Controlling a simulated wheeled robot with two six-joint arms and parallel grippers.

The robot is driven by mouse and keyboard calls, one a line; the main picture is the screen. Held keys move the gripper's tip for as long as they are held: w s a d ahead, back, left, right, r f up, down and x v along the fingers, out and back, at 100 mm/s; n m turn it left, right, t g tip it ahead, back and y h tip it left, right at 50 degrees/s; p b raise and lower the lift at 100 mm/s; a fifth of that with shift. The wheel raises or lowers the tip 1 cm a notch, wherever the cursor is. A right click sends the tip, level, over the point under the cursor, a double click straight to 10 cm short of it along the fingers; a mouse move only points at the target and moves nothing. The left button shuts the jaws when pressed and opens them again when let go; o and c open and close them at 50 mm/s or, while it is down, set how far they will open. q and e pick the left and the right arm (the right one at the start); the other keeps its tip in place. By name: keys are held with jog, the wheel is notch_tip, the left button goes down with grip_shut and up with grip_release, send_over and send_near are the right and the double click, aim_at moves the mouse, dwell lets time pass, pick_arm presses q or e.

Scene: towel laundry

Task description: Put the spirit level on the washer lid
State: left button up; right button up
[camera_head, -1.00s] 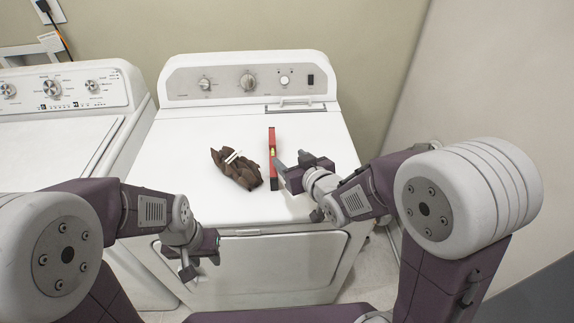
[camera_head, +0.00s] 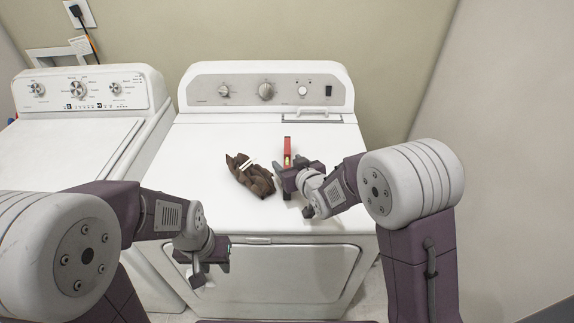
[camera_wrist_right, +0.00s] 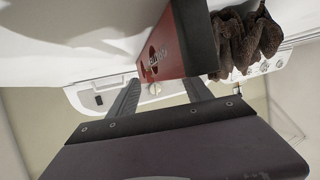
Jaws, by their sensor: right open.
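The red spirit level (camera_head: 287,146) lies on top of the right-hand machine (camera_head: 215,135). Its near part is hidden behind my right gripper (camera_head: 284,168). In the right wrist view the level (camera_wrist_right: 182,42) shows large, its dark end close to the camera, and the open fingers of the gripper (camera_wrist_right: 160,92) point towards it. I cannot tell whether they touch it. The washer lid (camera_head: 60,155) is the flat white top of the left-hand machine and looks bare where it shows. My left gripper (camera_head: 208,262) hangs in front of the machines, apart from the level; its finger opening is unclear.
A crumpled brown cloth (camera_head: 250,176) with a small white strip on it lies just left of the level. It also shows in the right wrist view (camera_wrist_right: 240,45). Raised control panels (camera_head: 266,88) stand at the back of both machines. A wall (camera_head: 500,150) closes the right side.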

jog(key=shift+w+f, duration=0.1)
jog(key=shift+w, duration=0.1)
jog(key=shift+s, duration=0.1)
jog(key=shift+c, duration=0.7)
jog(key=c, duration=1)
grip_shut()
jog(key=shift+s+f, duration=0.15)
jog(key=shift+f, duration=0.05)
